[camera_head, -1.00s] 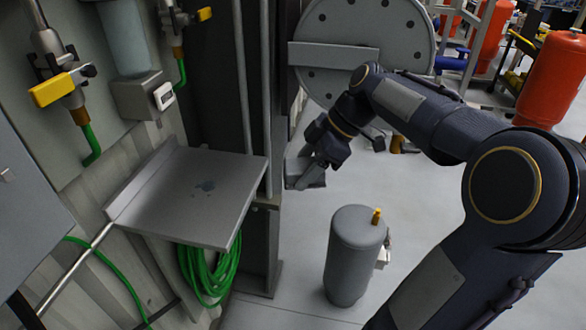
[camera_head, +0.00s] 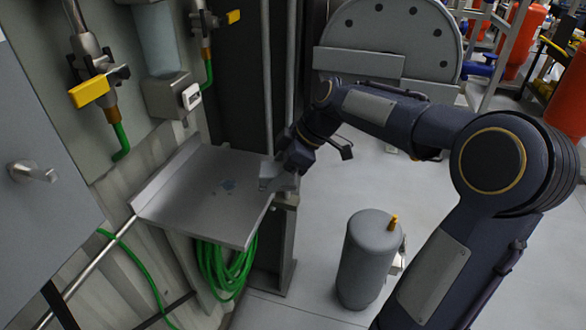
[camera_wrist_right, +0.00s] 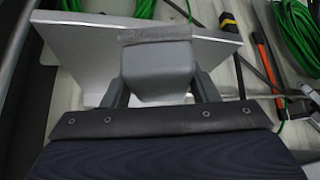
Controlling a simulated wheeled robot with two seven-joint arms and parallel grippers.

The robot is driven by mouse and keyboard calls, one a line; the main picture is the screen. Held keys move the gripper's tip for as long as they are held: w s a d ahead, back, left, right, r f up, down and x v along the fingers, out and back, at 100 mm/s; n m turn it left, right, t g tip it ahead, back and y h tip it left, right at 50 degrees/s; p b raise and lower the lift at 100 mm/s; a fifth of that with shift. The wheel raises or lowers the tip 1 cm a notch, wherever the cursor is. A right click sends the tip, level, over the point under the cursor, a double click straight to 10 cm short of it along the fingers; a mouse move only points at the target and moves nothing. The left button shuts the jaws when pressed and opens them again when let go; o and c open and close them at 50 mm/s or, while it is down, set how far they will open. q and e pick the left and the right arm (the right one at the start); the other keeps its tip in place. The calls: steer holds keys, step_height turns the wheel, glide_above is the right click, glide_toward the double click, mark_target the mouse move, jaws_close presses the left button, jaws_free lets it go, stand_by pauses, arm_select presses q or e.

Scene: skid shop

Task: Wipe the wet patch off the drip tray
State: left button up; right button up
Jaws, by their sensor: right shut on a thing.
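The drip tray (camera_head: 188,205) is a flat grey metal shelf with a raised back lip, fixed to the wall left of centre; it also shows in the right wrist view (camera_wrist_right: 85,52). A small dark bluish wet patch (camera_head: 224,186) lies near the middle of its top. My right gripper (camera_head: 284,172) is at the tray's right edge, shut on a grey wiper (camera_head: 268,177). In the right wrist view the wiper (camera_wrist_right: 157,72) sits between both fingers, with a wide fuzzy pad edge at its far end. I cannot tell whether it touches the tray. My left gripper is not in view.
A green hose coil (camera_head: 228,265) hangs under the tray. A dark post (camera_head: 275,245) stands at its right edge. Yellow-handled valves (camera_head: 90,91) and a grey box (camera_head: 172,95) are on the wall above. A grey cylinder (camera_head: 368,258) stands on the floor to the right.

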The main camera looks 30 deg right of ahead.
steer(key=shift+w+a+f, duration=0.4)
steer(key=shift+w+a, duration=0.55)
steer(key=shift+w, duration=0.15)
steer(key=shift+w+a+f, duration=0.4)
steer(key=shift+w+a, duration=0.55)
steer(key=shift+w, duration=0.15)
steer(key=shift+w+a+f, duration=0.4)
steer(key=shift+w+a, duration=0.55)
steer(key=shift+w, duration=0.15)
